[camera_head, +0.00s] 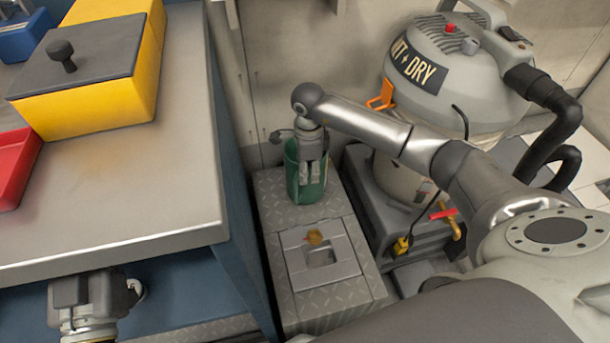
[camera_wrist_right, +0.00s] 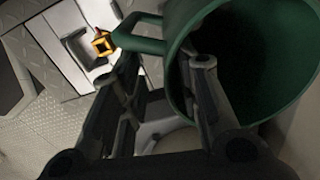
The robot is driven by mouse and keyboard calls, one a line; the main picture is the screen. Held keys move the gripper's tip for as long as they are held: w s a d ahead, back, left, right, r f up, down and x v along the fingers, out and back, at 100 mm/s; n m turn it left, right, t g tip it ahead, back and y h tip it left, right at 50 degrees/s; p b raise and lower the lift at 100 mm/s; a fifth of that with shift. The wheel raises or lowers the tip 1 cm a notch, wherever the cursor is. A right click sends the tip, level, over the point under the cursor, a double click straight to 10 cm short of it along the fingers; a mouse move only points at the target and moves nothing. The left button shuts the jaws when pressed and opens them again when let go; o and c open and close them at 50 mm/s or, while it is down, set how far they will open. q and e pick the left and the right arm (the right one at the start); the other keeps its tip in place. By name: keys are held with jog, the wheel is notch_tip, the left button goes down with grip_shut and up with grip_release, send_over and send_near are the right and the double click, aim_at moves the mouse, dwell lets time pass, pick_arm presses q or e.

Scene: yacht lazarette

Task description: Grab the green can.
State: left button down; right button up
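The green can (camera_head: 293,166) stands on the diamond-plate box, against the back wall. It is open at the top, and a green handle (camera_wrist_right: 140,36) sticks out from its side in the right wrist view. My right gripper (camera_head: 311,182) points down at the can and hides part of it. In the wrist view its two fingers (camera_wrist_right: 160,85) are apart, with the right finger overlapping the can's mouth and the left finger near the handle. I cannot tell whether either finger touches the can. My left gripper (camera_head: 90,300) is below the bench edge, with its fingertips unclear.
The diamond-plate box (camera_head: 330,305) has a recessed hatch with an orange piece (camera_head: 314,237) on it. A wet-and-dry vacuum (camera_head: 455,75) stands close on the right. The bench (camera_head: 120,205) on the left holds a yellow box (camera_head: 95,110) and a red tray (camera_head: 15,165).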

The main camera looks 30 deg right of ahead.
grip_shut()
jog(key=shift+w+r, duration=0.1)
jog(key=shift+r, duration=0.1)
dwell(0.4)
